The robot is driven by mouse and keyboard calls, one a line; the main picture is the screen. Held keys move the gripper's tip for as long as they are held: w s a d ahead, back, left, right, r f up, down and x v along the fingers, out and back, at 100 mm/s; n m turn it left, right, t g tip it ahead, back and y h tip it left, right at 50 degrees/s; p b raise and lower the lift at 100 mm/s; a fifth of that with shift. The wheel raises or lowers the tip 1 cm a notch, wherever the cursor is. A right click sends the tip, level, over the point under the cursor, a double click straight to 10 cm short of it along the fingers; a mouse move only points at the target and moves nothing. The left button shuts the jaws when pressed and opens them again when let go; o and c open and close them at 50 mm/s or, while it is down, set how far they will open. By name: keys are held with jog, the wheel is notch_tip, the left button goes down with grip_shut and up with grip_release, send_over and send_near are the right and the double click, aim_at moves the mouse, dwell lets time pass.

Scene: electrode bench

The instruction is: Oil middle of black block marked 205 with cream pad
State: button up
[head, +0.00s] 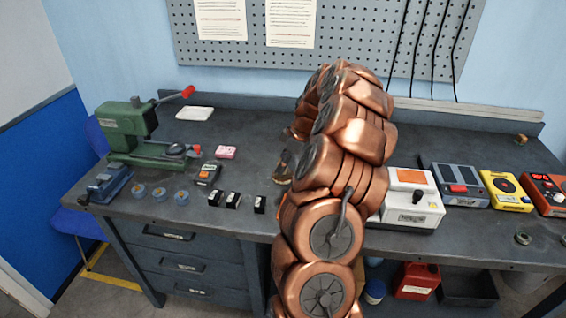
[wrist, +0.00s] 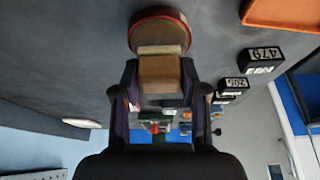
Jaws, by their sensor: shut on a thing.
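My gripper (wrist: 160,82) is shut on a tan block with a cream pad (wrist: 158,51) at its far end. A round reddish-brown dish with a dark inside (wrist: 160,24) lies just beyond the pad; I cannot tell whether they touch. The black block marked 205 (wrist: 235,84) stands right of the gripper in the wrist view, between the block marked 479 (wrist: 262,61) and a third black block (wrist: 221,99). In the head view the three black blocks stand in a row, the middle one (head: 233,200) unreadable. My arm hides most of the gripper there.
A white device (head: 411,200) stands right of my arm. The bench front edge runs close to the blocks.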

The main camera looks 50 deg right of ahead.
jog(key=shift+f+b, duration=0.45)
jog(key=shift+f, duration=0.05)
dwell(0.8)
jog(key=shift+a+f+b, duration=0.1)
jog(key=shift+f+b, duration=0.05)
jog(key=shift+b, duration=0.5)
dwell(2.7)
jog(key=shift+r, duration=1.6)
jog(key=shift+r+b, duration=0.4)
jog(key=shift+r, duration=1.65)
